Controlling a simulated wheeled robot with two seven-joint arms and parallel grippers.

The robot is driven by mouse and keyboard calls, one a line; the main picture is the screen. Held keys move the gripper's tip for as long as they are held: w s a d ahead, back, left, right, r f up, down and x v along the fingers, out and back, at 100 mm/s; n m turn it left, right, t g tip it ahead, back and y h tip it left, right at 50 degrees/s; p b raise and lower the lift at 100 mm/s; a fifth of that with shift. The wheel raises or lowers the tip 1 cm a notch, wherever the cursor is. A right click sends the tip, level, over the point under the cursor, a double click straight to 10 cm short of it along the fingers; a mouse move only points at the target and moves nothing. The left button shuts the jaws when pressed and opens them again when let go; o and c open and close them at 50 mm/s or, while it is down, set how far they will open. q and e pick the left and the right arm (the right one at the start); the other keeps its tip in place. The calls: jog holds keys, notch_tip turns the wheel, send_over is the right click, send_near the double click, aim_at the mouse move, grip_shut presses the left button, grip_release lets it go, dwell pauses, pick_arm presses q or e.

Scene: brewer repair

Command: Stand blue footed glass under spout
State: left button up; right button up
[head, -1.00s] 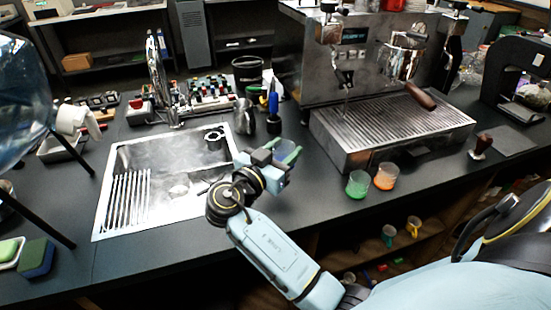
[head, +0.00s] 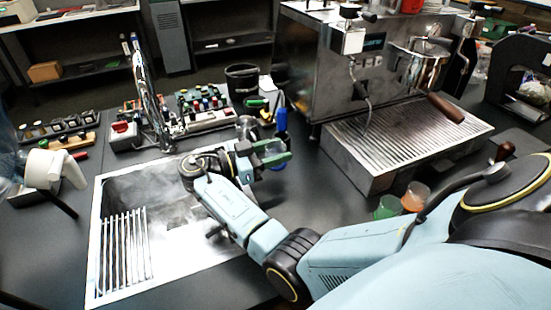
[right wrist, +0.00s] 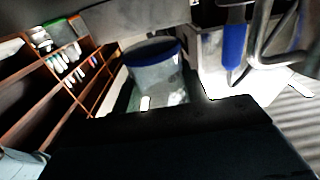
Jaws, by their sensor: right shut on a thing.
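My right gripper (head: 274,157) is shut on the blue footed glass (head: 277,150), beyond the sink's right rim and left of the coffee machine. The pads and fingers cover much of the glass, so its foot is hard to make out. In the right wrist view a clear, blue-rimmed glass (right wrist: 158,75) shows beyond the dark gripper body. The coffee machine (head: 330,60) has a thin spout (head: 365,88) hanging over its ribbed drip tray (head: 400,140), to the right of my gripper. My left gripper is out of view.
A green glass (head: 386,208) and an orange glass (head: 415,197) stand in front of the drip tray, near my arm. A blue-handled tool (head: 281,120) and a metal pitcher (head: 246,127) stand close behind my gripper. The sink (head: 95,230) lies to the left.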

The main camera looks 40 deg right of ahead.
jog(key=shift+s+f, duration=0.1)
jog(key=shift+f, duration=0.85)
notch_tip(320, 180, down, 3)
jog(key=shift+f+b, duration=0.15)
jog(key=shift+b, duration=0.2)
jog(key=shift+f, duration=0.3)
jog(key=o, duration=1.1)
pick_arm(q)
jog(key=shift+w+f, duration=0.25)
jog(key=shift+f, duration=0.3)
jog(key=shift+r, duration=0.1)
